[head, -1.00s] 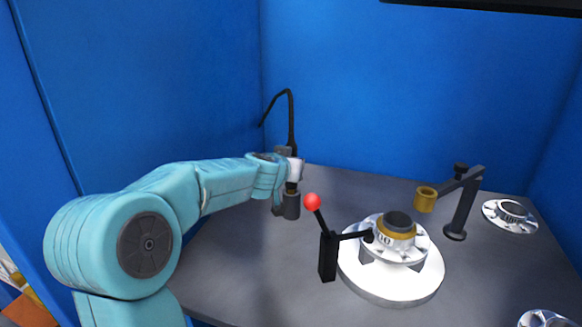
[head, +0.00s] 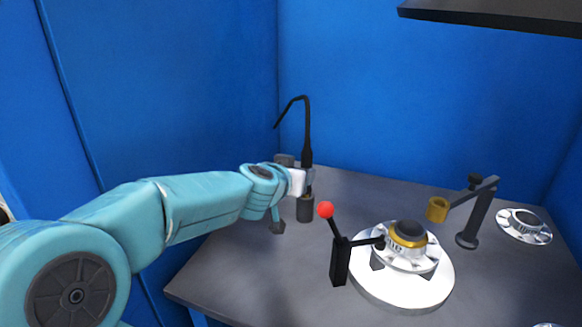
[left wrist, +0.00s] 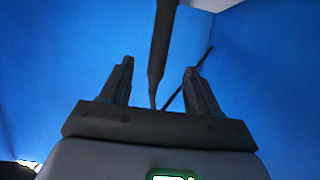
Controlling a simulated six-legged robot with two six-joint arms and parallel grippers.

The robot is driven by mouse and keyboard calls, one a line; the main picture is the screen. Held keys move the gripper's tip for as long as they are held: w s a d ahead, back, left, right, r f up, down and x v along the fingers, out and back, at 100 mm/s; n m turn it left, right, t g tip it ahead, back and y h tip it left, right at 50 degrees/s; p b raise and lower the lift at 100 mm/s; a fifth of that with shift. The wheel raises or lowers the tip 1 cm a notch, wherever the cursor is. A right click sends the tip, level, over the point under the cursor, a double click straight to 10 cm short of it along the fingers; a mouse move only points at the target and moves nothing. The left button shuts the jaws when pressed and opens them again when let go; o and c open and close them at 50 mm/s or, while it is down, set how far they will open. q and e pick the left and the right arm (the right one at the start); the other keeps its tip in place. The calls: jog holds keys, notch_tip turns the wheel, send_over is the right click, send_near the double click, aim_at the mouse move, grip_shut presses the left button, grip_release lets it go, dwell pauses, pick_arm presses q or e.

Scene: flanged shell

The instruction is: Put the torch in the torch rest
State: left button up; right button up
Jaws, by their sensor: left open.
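The torch (head: 307,133) is a thin black rod with a bent neck, upright at the back left of the table. Its lower end is at a dark cup (head: 305,208), which looks like the torch rest; whether it is seated inside I cannot tell. My left gripper (head: 302,181) is at the torch's lower part, just above the cup, and partly hides it. In the left wrist view my left gripper (left wrist: 158,78) has its fingers apart, with the dark torch shaft (left wrist: 162,40) showing between them and no clear contact. My right gripper is not in view.
A white round turntable (head: 402,290) carries a flanged shell (head: 408,254) with a gold ring. Beside it stands a black clamp (head: 340,262) with a red ball. A dark post (head: 478,215) holds a gold ring (head: 438,209). Another silver flange (head: 524,226) lies right. Blue walls enclose the back.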

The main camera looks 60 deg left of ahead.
pick_arm(q)
jog(key=v, duration=0.3)
jog(key=shift+p, duration=0.35)
